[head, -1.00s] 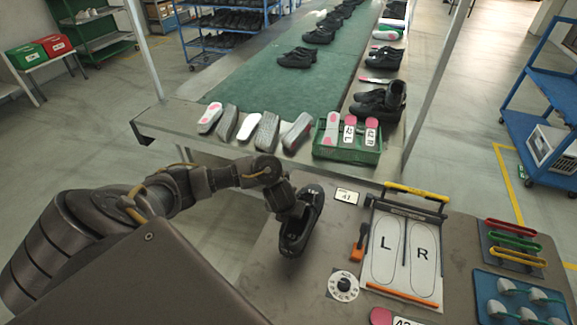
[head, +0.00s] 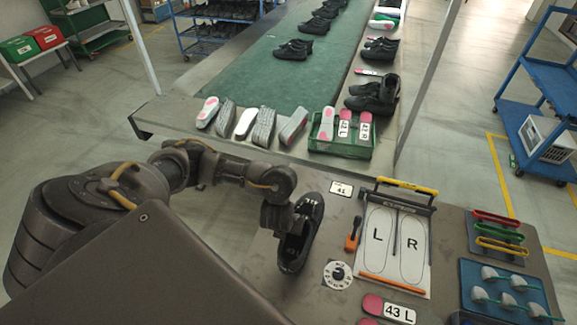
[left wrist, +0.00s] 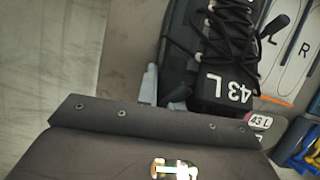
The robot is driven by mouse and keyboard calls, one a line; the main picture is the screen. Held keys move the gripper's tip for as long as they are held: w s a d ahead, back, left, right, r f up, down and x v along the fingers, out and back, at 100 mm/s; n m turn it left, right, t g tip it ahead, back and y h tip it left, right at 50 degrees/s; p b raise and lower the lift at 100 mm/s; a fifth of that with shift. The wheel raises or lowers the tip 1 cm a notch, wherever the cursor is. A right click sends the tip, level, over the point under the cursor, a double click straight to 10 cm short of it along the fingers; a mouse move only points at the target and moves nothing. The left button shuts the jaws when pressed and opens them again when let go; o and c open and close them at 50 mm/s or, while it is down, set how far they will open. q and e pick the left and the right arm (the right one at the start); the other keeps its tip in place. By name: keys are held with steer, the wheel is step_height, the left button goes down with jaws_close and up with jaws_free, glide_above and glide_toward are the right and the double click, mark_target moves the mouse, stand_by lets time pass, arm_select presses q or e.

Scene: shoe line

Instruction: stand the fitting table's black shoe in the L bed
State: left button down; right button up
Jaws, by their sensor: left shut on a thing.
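The black shoe (head: 300,240) is at the left part of the fitting table (head: 262,247), left of the bed board, its opening facing up. It also shows in the left wrist view (left wrist: 207,45), with black laces and a white "43 L" mark. My left gripper (head: 279,216) is shut on the shoe at its left side; the fingertips are mostly hidden. I cannot tell whether the sole touches the table. The L bed (head: 377,240) is a white, empty outline beside the R bed (head: 412,246). My right gripper is not in view.
An orange-handled tool (head: 353,235), a "41" card (head: 341,189) and a round dial (head: 338,274) lie between shoe and board. A yellow bar (head: 407,186) stands behind the beds, an orange strip (head: 392,284) in front. A pink "43 L" piece (head: 390,308) lies nearer.

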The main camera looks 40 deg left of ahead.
mark_target(316, 225)
arm_select(q)
steer(key=shift+w+d+n, duration=0.2)
steer(key=shift+w+n, duration=0.1)
steer(key=shift+w, duration=0.15)
steer(key=w+d+n+b, duration=0.1)
steer(key=n, duration=0.1)
steer(key=w+d+n+g+y+b, duration=0.1)
steer(key=d+n+b, duration=0.1)
steer(key=w+d+n+y+b, duration=0.1)
steer(key=d+n+b, duration=0.1)
steer(key=n, duration=0.1)
steer(key=shift+d+r+g, duration=0.2)
steer(key=shift+r+g, duration=0.1)
steer(key=shift+r, duration=0.1)
steer(key=n+g+b, duration=0.1)
steer(key=n, duration=0.1)
steer(key=d+r+n+b, duration=0.1)
steer(key=n, duration=0.1)
steer(key=d+r+n+g+b, duration=0.1)
steer(key=n, duration=0.1)
steer(key=shift+w+r+n+g+y, duration=0.2)
steer(key=shift+w+n+g+y, duration=0.1)
steer(key=shift+w+y, duration=0.1)
step_height(316, 225, up, 12)
steer(key=s+n+g+h+b, duration=0.2)
steer(key=n+g+h+b, duration=0.2)
steer(key=n, duration=1.3)
steer(key=shift+d+r+h+b, duration=0.2)
steer(key=shift+h+b, duration=0.1)
steer(key=shift+b, duration=0.8)
